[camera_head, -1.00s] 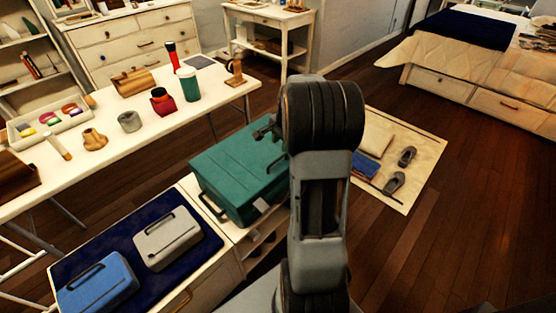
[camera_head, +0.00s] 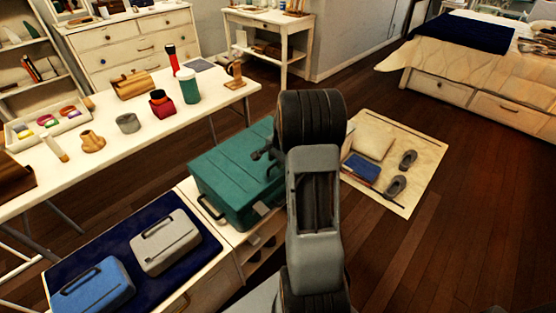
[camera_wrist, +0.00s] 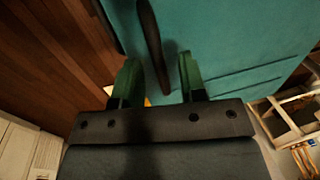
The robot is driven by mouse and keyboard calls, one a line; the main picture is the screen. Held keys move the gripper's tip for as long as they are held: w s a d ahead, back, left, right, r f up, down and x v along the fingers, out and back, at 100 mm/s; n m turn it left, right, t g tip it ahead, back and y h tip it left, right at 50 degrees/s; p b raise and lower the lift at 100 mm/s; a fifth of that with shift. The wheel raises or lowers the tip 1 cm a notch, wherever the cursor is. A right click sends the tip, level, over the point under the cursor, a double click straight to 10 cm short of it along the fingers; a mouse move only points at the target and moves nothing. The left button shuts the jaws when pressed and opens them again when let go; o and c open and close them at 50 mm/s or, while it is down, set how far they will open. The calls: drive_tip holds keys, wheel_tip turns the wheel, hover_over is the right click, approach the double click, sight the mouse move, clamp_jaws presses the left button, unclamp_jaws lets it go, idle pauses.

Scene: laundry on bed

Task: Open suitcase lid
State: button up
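The teal suitcase (camera_head: 228,178) lies flat with its lid closed on a low white cabinet, in the middle of the head view. A dark handle (camera_head: 212,207) shows on its near left side. My gripper (camera_head: 266,151) is over the suitcase top toward its right side, partly hidden by my arm. In the wrist view, my gripper (camera_wrist: 159,82) has its two green-tinted fingers apart. A dark bar-like handle (camera_wrist: 152,45) on the teal surface (camera_wrist: 220,40) shows in the gap between them. I cannot tell whether the fingers touch it.
A grey case (camera_head: 166,242) and a blue case (camera_head: 93,288) lie on a dark blue cloth at the lower left. A long white table (camera_head: 95,180) with small items stands behind. A mat (camera_head: 420,190) with slippers lies right on open wooden floor.

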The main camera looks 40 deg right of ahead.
clamp_jaws()
drive_tip(key=shift+r, duration=0.15)
